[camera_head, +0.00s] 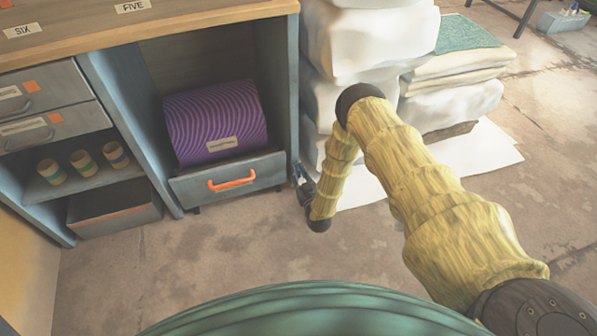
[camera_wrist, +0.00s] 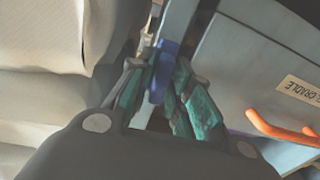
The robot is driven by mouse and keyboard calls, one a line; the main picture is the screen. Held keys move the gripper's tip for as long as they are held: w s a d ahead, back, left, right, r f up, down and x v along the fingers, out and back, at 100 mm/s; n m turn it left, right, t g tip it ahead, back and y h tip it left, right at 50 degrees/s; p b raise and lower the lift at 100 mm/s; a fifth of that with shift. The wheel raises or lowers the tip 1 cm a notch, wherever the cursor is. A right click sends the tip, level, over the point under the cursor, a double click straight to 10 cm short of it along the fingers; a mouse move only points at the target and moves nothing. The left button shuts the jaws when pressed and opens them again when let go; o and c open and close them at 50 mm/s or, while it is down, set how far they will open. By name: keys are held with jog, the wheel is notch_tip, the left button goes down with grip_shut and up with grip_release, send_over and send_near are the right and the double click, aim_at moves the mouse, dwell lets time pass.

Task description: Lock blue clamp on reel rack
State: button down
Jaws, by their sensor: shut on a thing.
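The blue clamp (camera_wrist: 163,70) is a narrow blue piece at the edge of a grey-blue post in the wrist view. My gripper (camera_wrist: 160,92), with teal finger pads, is closed around it, one pad on each side. In the head view my gripper (camera_head: 303,182) is low at the right front post of the reel rack (camera_head: 292,90), and the clamp is too small there to make out clearly. The rack is a grey-blue cabinet bay holding a large purple roll (camera_head: 215,122). The gripper hides part of the clamp.
A drawer (camera_head: 185,188) with an orange handle (camera_head: 232,180) sits below the roll, just beside my gripper. White wrapped bundles (camera_head: 365,45) are stacked close to the right of the post. Three striped rolls stand on a shelf (camera_head: 45,190) at the left. The floor in front is clear.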

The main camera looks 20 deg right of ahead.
jog(key=shift+m, duration=0.3)
dwell(0.4)
jog(key=c, duration=1.5)
grip_release()
jog(key=s, duration=1.2)
jog(key=shift+d, duration=0.2)
jog(key=shift+f, duration=0.1)
